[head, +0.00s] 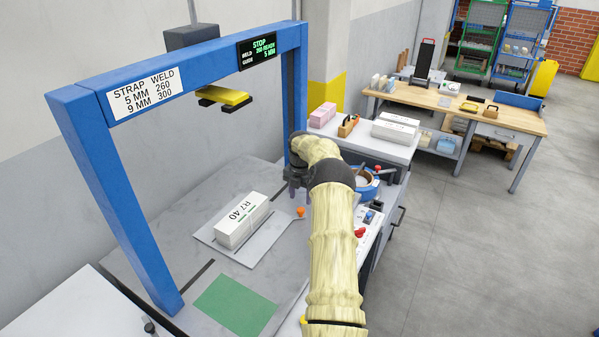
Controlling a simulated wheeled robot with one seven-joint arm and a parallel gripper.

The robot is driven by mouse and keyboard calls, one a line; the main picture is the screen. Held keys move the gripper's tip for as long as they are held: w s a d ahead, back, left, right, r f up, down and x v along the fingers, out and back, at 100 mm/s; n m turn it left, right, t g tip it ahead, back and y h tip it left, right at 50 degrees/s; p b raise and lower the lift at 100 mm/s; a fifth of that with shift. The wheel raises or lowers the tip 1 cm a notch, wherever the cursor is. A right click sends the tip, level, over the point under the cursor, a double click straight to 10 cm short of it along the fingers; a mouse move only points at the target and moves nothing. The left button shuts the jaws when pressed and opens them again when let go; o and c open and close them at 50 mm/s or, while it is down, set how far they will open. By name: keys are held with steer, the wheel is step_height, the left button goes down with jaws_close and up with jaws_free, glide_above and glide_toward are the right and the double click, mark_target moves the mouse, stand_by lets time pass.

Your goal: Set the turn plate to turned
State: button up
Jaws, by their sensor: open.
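The turn plate is a thin grey plate (224,247) lying on the grey table under the blue frame. A white bundle marked "R7 40" (243,219) rests on it. A short arm at the plate's right corner ends in an orange knob (300,212). My gripper (293,192) is open, dark and pointing down, above and just behind the knob in the picture. It appears apart from the knob, though the gap is hard to judge. My pale-sleeved arm hides part of the table to the right.
A blue frame (80,155) stands over the table, with a sign (144,92), a display (257,50) and a yellow press head (224,97). A green patch (235,305) lies in front. A blue strap reel (366,182) and a control panel (369,225) are right of my arm.

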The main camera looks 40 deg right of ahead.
step_height(320, 180, up, 12)
steer(key=shift+r+b, duration=0.15)
steer(key=shift+b, duration=0.15)
stand_by(0.4)
steer(key=shift+w, duration=0.1)
